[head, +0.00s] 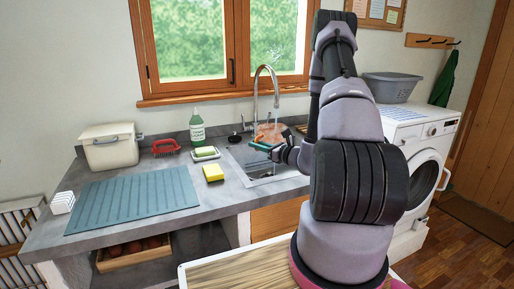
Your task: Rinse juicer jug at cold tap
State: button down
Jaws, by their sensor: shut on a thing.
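The juicer jug (271,131), see-through with an orange-brown tint, is over the far part of the sink (262,171), below the mouth of the curved metal tap (256,93). A pale bluish streak (276,117) shows between the tap's mouth and the jug, looking like running water. My gripper (273,149) is at the jug's near side, shut on it. A teal-green strip shows at the fingers; I cannot tell whether it is part of the jug or gripper. My arm hides the sink's right side.
A yellow sponge (213,173), soap dish (206,153), green bottle (197,127) and red brush (166,147) stand left of the sink. A teal mat (132,205) lies bare on the counter. The window (218,45) is behind the tap; a washing machine (424,150) stands right.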

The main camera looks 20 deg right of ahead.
jog(key=w+d+f, duration=0.1)
jog(key=w+d, duration=0.2)
jog(key=w, duration=0.5)
jog(key=shift+w+f, duration=0.15)
jog(key=shift+f, duration=0.2)
jog(key=shift+d, duration=0.15)
dwell(0.4)
jog(key=shift+s+d, duration=0.2)
jog(key=shift+d, duration=0.2)
jog(key=shift+a, duration=0.2)
jog(key=shift+w+a, duration=0.2)
jog(key=shift+a, duration=0.2)
jog(key=shift+d, duration=0.1)
jog(key=shift+s+d, duration=0.2)
jog(key=shift+d, duration=0.3)
jog(key=shift+s, duration=0.1)
